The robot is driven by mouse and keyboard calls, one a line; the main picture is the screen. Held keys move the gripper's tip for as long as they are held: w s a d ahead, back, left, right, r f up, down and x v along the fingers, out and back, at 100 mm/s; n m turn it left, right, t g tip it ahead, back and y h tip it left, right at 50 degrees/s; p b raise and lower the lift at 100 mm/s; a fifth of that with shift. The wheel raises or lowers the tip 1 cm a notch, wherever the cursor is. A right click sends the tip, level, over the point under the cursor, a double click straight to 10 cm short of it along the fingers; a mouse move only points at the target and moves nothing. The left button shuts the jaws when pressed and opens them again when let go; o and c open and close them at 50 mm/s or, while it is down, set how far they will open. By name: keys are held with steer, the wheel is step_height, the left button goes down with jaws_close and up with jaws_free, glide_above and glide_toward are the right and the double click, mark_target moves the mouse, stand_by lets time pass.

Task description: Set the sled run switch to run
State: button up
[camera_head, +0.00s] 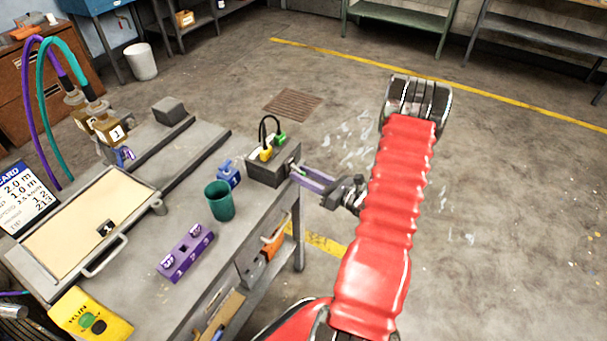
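A yellow control box (90,315) lies at the bottom left, by the near edge of the bench. Its printed word appears to read RUN, and it has a green and a dark round part. I cannot tell which is a switch or how it is set. My gripper (303,176) is at the bench's right edge, far to the right of the yellow box. Its fingers point left at a dark grey box (262,172) with a black cable loop and yellow and green parts. I cannot tell whether they touch it or how far apart they are.
The bench (245,205) carries a teal cup (219,201), a blue block (229,174), a purple block (185,252) and a tan panel with a handle (90,225). Purple and teal hoses arch at the left. Open floor lies right of the bench.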

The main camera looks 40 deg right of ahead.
steer(key=shift+w+a, duration=0.1)
steer(key=shift+w, duration=0.25)
steer(key=c, duration=0.8)
steer(key=shift+d, duration=0.2)
jaws_close()
